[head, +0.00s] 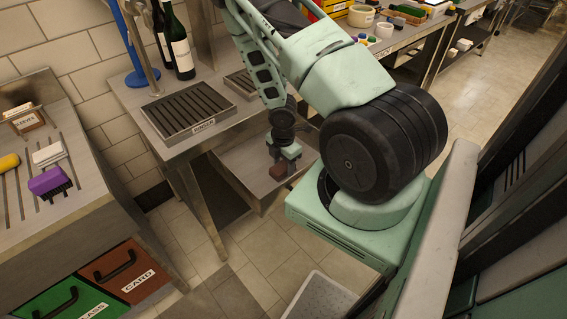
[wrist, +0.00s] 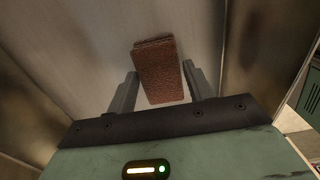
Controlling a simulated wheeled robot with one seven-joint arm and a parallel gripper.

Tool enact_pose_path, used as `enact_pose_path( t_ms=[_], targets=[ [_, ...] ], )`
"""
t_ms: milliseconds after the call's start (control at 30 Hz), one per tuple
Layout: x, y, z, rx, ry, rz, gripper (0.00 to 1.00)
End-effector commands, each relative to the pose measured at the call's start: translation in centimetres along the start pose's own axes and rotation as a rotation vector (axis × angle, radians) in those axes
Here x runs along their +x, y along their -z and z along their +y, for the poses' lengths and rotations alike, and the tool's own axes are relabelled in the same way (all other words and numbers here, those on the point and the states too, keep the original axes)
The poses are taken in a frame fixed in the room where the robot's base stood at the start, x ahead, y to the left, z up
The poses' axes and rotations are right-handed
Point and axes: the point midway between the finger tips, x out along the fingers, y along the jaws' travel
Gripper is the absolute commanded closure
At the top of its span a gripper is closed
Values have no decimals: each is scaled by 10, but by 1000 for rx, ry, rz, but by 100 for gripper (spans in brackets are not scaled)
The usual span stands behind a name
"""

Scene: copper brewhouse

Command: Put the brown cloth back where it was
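The brown cloth (wrist: 158,72) is a small folded, textured block in the wrist view. It lies slightly turned between and beyond my two fingertips, with narrow gaps beside it. In the head view the brown cloth (head: 278,171) is small, low over the lower shelf (head: 236,160) of the steel table. My gripper (head: 287,152) is right above it, pointing down. In the wrist view my gripper (wrist: 160,82) has its fingers apart, one on each side of the cloth. Whether the cloth rests fully on the shelf is hard to tell.
A slatted drip tray (head: 188,110) and wine bottles (head: 180,47) stand on the tabletop above the shelf. A left counter (head: 85,215) holds a purple brush (head: 48,183). A table leg (head: 203,212) stands left of the shelf. Tiled floor is open in front.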

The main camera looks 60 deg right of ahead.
Motion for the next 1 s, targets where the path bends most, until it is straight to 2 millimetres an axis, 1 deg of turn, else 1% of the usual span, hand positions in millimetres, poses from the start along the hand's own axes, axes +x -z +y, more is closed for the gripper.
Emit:
enact_pose_path(
  t_ms=[233, 267, 300, 333, 667, 767, 1000],
  targets=[
    [0, 0, 0, 0, 0, 0, 48],
    [0, 0, 0, 0, 0, 0, 43],
    [0, 0, 0, 0, 0, 0, 32],
    [0, 0, 0, 0, 0, 0, 23],
    [-2, 0, 0, 0, 0, 0, 23],
    [-7, 0, 0, 0, 0, 0, 23],
    [-26, 0, 0, 0, 0, 0, 23]
  ],
)
